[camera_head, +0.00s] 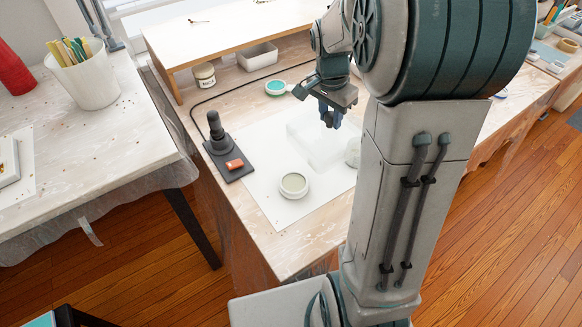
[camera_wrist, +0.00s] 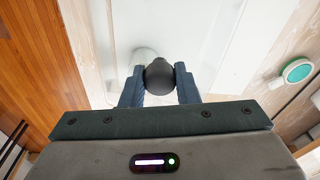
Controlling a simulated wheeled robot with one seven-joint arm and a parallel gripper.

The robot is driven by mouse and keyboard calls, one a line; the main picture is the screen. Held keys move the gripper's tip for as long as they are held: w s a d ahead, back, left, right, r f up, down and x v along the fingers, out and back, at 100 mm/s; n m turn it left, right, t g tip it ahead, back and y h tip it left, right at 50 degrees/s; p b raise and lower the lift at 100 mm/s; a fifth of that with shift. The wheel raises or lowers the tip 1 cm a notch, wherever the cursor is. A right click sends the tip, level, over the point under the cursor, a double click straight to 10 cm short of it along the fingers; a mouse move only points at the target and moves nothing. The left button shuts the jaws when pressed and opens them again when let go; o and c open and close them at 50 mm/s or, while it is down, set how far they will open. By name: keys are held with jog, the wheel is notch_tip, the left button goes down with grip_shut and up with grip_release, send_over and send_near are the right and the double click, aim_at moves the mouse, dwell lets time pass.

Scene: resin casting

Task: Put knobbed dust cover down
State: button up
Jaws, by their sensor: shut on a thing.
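The knobbed dust cover (camera_head: 308,146) is a clear, boxy cover, faint against the white mat (camera_head: 262,190) in the head view. In the wrist view its clear body (camera_wrist: 200,45) spreads out beyond my fingers, and its dark round knob (camera_wrist: 160,77) sits between them. My gripper (camera_head: 331,117) is shut on the knob, with a finger on each side; the gripper also shows in the wrist view (camera_wrist: 160,86). The cover is over the mat's back part. I cannot tell whether its lower rim touches the mat.
A round white dish (camera_head: 294,185) stands in front of the cover. A pale cup (camera_head: 352,152) at its right is partly hidden by my arm. A dark stand with an orange piece (camera_head: 234,164) is at the left. A green-topped round container (camera_head: 275,88) and a jar (camera_head: 204,76) are behind.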

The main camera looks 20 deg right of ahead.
jog(key=s+a+f, duration=0.1)
jog(key=a+f, duration=0.2)
jog(key=s+a+f, duration=0.1)
jog(key=a+f, duration=0.2)
jog(key=f, duration=0.1)
jog(key=s+a+f, duration=0.2)
jog(key=a+f, duration=0.1)
jog(key=a, duration=0.1)
jog(key=shift+f, duration=0.2)
jog(key=shift+f, duration=0.1)
jog(key=shift+f+b, duration=0.35)
jog(key=shift+b, duration=0.25)
jog(key=o, duration=1)
jog(key=shift+r, duration=0.1)
